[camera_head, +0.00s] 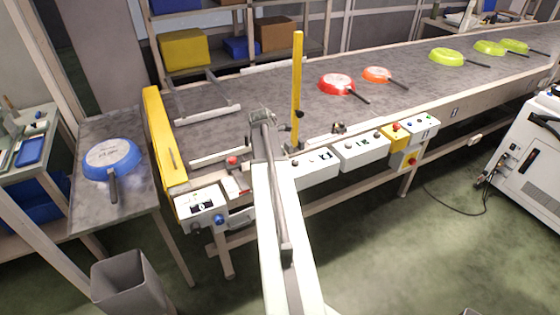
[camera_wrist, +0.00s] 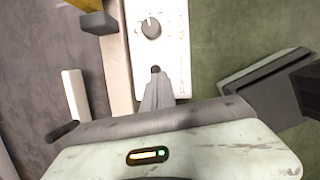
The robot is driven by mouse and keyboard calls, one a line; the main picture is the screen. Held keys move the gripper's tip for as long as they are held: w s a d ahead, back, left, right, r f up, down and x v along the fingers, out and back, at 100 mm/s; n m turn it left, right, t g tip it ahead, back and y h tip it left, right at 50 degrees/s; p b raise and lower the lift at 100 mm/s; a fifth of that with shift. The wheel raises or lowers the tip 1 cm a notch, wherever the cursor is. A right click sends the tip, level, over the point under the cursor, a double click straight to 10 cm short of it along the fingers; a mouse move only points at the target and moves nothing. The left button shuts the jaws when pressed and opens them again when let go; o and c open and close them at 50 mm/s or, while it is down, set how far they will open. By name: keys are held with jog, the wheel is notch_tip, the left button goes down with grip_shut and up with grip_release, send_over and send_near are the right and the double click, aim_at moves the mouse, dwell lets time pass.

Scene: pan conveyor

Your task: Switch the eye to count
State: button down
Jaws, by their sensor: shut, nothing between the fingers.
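In the wrist view, a white panel (camera_wrist: 160,45) carries a round dark knob (camera_wrist: 151,27) with a pointer line and small marks around it. My gripper (camera_wrist: 155,71) is shut and empty, its tip just below the knob in the picture and apart from it. In the head view my gripper (camera_head: 262,116) is at the near edge of the conveyor. Beside it stands a yellow post (camera_head: 297,75) with a small black eye-like unit (camera_head: 299,114). A white control box (camera_head: 316,168) is right of my arm, partly hidden. Its labels are too small to read.
Red (camera_head: 337,84), orange (camera_head: 377,74) and several green pans lie on the conveyor (camera_head: 330,108). A blue pan (camera_head: 111,158) lies on the left table. More control boxes (camera_head: 360,152) line the front rail. A grey bin (camera_head: 127,283) stands at lower left.

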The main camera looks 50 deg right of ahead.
jog(key=shift+p+v, duration=0.9)
jog(key=shift+w+d, duration=0.1)
jog(key=shift+w, duration=0.15)
jog(key=a+p+v, duration=0.1)
jog(key=p+v, duration=1)
jog(key=v, duration=0.2)
jog(key=shift+w+a+f+p, duration=0.15)
jog(key=shift+a+f+p, duration=0.1)
jog(key=shift+a+p, duration=0.1)
jog(key=shift+d, duration=0.1)
